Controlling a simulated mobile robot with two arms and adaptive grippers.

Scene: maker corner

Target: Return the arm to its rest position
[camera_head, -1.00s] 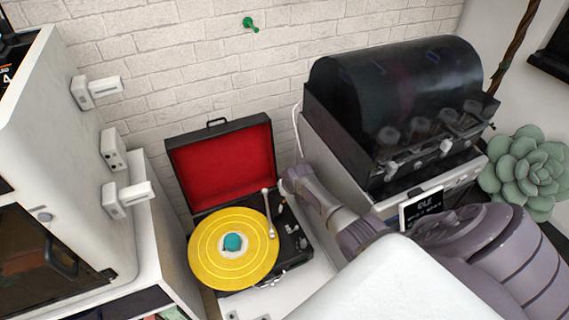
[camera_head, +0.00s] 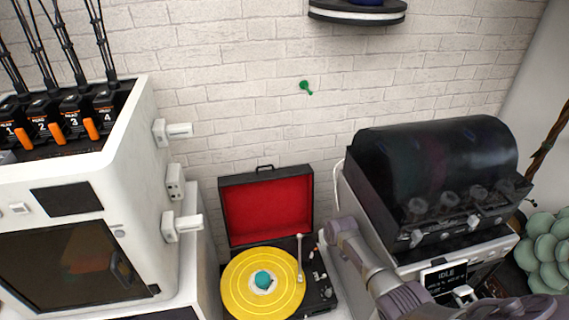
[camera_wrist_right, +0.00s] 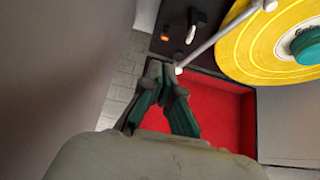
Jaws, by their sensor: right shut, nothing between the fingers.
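My right arm (camera_head: 368,262) comes in from the lower right in the head view and reaches to just right of the record player. My right gripper (camera_wrist_right: 163,72) is shut and empty in the right wrist view. Its fingertips appear close to the white tonearm (camera_wrist_right: 215,40), but I cannot tell whether they touch. The record player has an open red-lined lid (camera_head: 266,207) and a yellow record (camera_head: 240,290) with a teal centre piece (camera_head: 263,280). My left gripper is not in view.
A dark-hooded machine (camera_head: 435,170) stands right of the record player, near my right arm. A white 3D printer (camera_head: 85,200) stands on the left. A green plant (camera_head: 545,250) is at the far right. A shelf (camera_head: 357,14) and a green hook (camera_head: 305,87) are on the brick wall.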

